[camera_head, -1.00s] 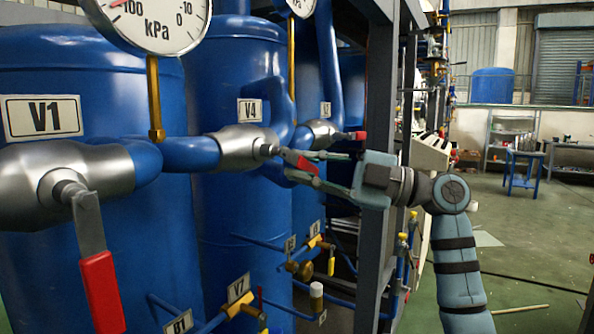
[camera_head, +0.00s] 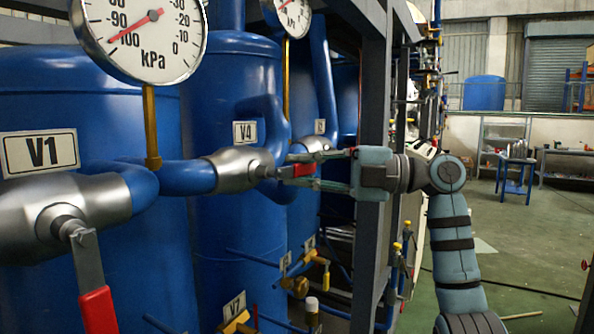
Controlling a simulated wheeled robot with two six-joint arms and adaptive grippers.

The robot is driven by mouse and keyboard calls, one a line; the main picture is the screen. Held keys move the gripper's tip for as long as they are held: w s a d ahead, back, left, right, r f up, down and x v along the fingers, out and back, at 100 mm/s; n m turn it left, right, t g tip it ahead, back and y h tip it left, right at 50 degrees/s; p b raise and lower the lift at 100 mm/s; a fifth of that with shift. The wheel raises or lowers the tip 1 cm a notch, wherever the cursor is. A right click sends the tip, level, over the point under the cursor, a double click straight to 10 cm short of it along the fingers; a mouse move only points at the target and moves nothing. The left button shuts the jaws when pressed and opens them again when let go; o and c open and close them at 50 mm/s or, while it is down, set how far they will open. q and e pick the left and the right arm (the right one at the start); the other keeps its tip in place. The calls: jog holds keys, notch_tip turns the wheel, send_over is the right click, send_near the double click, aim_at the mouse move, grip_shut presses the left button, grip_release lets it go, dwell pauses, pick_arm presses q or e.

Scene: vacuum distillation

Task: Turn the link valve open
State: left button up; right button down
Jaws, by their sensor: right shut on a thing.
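A silver valve body (camera_head: 236,168) sits on the blue pipe beside the plate marked V4 (camera_head: 245,132). Its lever has a red grip (camera_head: 303,170) and points right, about level. My right gripper (camera_head: 290,170) comes in from the right with one finger above and one below this lever, and is shut on it. Part of the grip is hidden between the fingers. In front at left, the valve by the plate V1 (camera_head: 40,152) has a lever hanging down with a red grip (camera_head: 98,309). My left gripper is out of view.
A kPa gauge (camera_head: 145,38) on a brass stem stands above the pipe. Blue tanks (camera_head: 240,235) fill the left. A dark frame post (camera_head: 377,95) rises close behind my right gripper. Small yellow-handled valves (camera_head: 322,262) sit below. Open floor lies at right.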

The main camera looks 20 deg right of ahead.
jog(key=shift+r, duration=0.1)
jog(key=c, duration=1.5)
grip_release()
jog(key=shift+s+d, duration=0.15)
jog(key=shift+d, duration=0.1)
jog(key=v, duration=1.1)
jog(key=shift+s+d, duration=0.1)
jog(key=shift+d, duration=0.05)
jog(key=shift+f, duration=0.3)
